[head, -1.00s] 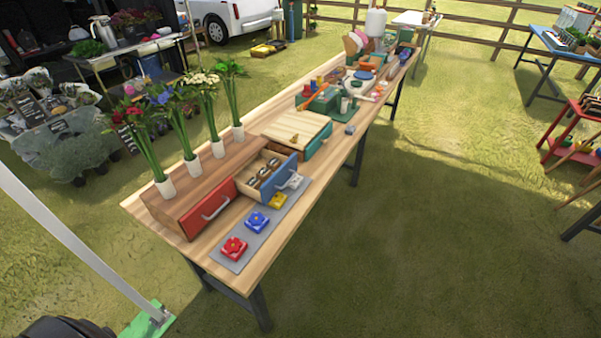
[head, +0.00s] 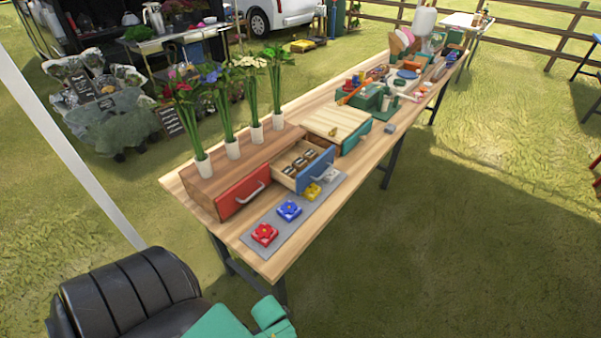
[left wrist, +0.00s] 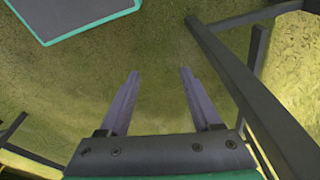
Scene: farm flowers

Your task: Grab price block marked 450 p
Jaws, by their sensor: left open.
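No marking reading 450 p can be made out in either view. In the head view, the open blue-fronted drawer (head: 317,173) holds several small dark-and-light blocks (head: 300,163), too small to read. A pale block (head: 331,175) lies by the drawer's blue front, partly hidden. My left gripper (left wrist: 158,75) is open and empty in the left wrist view, with only grass between its fingers. The price blocks do not show in that view. My right gripper is not in view.
A grey mat (head: 277,240) carries red (head: 265,233), blue (head: 289,210) and yellow (head: 311,191) flower blocks. Left are a red-fronted drawer (head: 240,195) and several vases of flowers (head: 232,148). Table legs (left wrist: 235,75) stand close right of my left gripper.

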